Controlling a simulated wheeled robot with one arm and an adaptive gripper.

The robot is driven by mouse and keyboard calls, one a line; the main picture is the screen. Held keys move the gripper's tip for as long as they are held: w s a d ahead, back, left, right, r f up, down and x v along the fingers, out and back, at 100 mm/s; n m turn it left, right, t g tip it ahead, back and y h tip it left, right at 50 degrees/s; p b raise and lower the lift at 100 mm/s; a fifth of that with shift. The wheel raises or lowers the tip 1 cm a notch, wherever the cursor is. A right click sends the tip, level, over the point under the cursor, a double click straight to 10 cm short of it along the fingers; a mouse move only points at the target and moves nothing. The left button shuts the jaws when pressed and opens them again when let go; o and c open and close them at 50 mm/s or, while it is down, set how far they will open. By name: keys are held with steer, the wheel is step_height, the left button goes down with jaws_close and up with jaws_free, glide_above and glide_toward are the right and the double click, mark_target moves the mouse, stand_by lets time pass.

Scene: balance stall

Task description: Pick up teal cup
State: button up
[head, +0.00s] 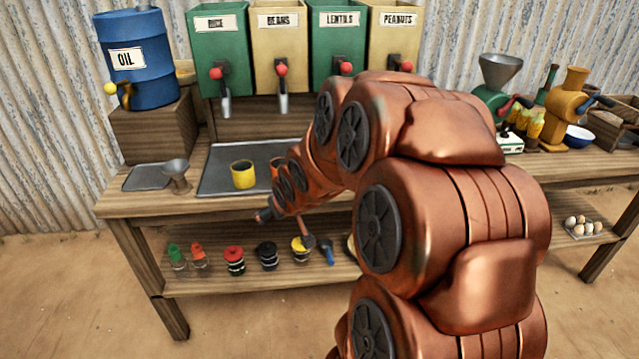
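I see no teal cup in the head view; my copper arm covers part of the counter and may hide it. A yellow cup (243,175) stands upright on the grey metal tray (217,180) on the counter. My gripper (268,212) is small and dark at the arm's end, by the counter's front edge, in front of the tray and below the cups in the picture. Its fingers are not clear, and I see nothing held in it.
Hoppers labelled beans (279,45), lentils and peanuts stand behind, with another at left. A blue oil drum (140,65) and a funnel (176,175) are at left. Several jars, one red-topped (234,260), line the lower shelf. Grinders and a blue bowl (578,137) are at right.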

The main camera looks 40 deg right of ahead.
steer(key=w+d+f+t+h+b, duration=0.1)
steer(key=d+t+b, duration=0.2)
steer(key=d, duration=0.4)
steer(key=w+d+f+m+t+h+b, duration=0.1)
steer(key=d+t+b, duration=0.2)
steer(key=d, duration=0.4)
steer(key=w+d+f+m+t+h+b, duration=0.1)
steer(key=d+t+h+b, duration=0.1)
steer(key=d, duration=0.4)
steer(key=shift+w+d+f+t+b, duration=0.3)
steer(key=shift+d+t+b, duration=0.1)
steer(key=shift+b, duration=0.45)
steer(key=shift+r+x, duration=0.2)
steer(key=shift+x, duration=3.65)
steer(key=shift+r, duration=0.1)
steer(key=c, duration=1.3)
steer(key=shift+o, duration=0.2)
